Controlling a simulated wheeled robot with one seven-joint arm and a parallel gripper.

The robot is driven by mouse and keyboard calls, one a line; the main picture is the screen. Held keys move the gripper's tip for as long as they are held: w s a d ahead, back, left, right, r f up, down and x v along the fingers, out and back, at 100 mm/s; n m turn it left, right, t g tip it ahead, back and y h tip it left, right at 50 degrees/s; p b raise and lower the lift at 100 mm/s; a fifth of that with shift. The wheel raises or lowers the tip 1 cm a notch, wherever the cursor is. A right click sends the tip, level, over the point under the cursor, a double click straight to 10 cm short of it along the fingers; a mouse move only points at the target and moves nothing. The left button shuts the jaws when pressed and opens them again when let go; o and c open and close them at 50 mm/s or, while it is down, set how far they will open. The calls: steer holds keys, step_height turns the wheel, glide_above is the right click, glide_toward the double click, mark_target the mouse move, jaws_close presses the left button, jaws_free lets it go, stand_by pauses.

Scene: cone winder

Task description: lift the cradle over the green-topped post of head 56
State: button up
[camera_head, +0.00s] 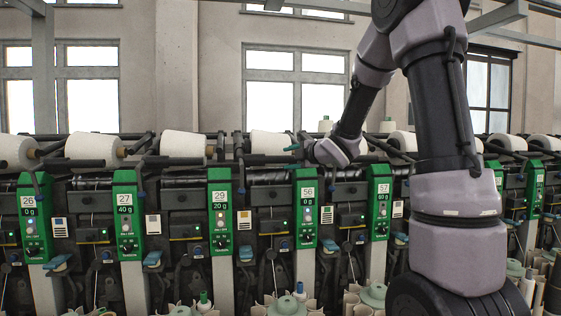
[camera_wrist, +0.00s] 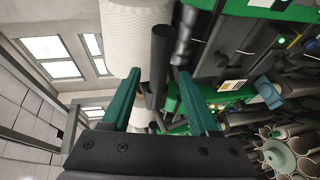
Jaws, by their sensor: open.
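The green-topped post of head 56 (camera_head: 306,210) stands right of the picture's middle in the head view, with its label lit. A white yarn cone (camera_head: 268,143) lies in the cradle up and left of it; the cone also shows in the wrist view (camera_wrist: 137,40). My gripper (camera_head: 293,148) is at the top of the post, just right of the cone, partly hidden by my wrist. In the wrist view my gripper (camera_wrist: 160,74) is open, its teal fingers apart. A dark cradle bar (camera_wrist: 161,55) shows between the fingertips; I cannot tell whether they touch it.
Head 29 (camera_head: 220,213) stands to the left and head 57 (camera_head: 380,208) to the right, close by. More white cones (camera_head: 183,145) line the top. Paper tubes and a pale green cone top (camera_head: 287,305) are below. Windows are behind.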

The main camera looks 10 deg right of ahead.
mark_target(283, 159)
steer(key=x, duration=0.5)
steer(key=shift+w+a+f, duration=0.1)
steer(key=shift+w+a, duration=0.05)
steer(key=shift+w, duration=0.1)
jaws_close()
stand_by(1.2)
